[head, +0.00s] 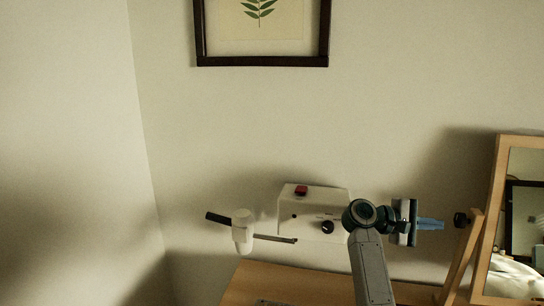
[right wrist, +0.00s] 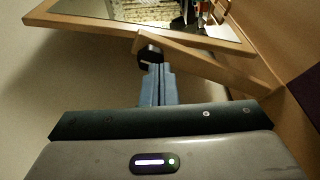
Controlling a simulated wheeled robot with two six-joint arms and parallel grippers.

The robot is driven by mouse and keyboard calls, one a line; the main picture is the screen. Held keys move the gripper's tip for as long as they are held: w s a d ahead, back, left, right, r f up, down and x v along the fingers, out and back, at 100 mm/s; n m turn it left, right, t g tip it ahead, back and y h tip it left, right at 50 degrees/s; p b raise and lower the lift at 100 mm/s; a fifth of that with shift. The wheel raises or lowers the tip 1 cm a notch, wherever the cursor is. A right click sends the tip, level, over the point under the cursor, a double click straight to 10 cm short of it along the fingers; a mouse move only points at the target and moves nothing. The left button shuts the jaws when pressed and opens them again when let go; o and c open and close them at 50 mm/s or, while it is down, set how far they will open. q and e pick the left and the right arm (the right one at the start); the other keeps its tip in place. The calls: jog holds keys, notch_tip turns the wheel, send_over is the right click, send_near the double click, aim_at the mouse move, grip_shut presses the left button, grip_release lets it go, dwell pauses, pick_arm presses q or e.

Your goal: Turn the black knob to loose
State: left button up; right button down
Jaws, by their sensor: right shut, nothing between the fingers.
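The black knob (head: 461,219) sits on the side of the wooden stand that carries a framed mirror (head: 497,215), at the right of the head view. In the right wrist view the knob (right wrist: 150,53) is just beyond my fingertips, partly covered by them. My right gripper (head: 441,224) points right at the knob, with its blue fingers together and nothing between them. The fingers (right wrist: 157,72) also show closed in the right wrist view. A small gap seems to lie between tips and knob; contact is hard to tell. My left gripper is out of view.
A white box-shaped device (head: 312,207) with a red top button and a dark dial stands behind my right arm. All are by the wooden tabletop (head: 290,281). A picture frame (head: 262,62) hangs above.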

aim_at(460, 219)
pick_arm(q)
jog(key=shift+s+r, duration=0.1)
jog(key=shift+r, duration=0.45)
pick_arm(e)
jog(key=d, duration=0.2)
jog(key=s+d, duration=0.1)
jog(key=d, duration=0.2)
jog(key=shift+s+d, duration=0.1)
jog(key=shift+d, duration=0.1)
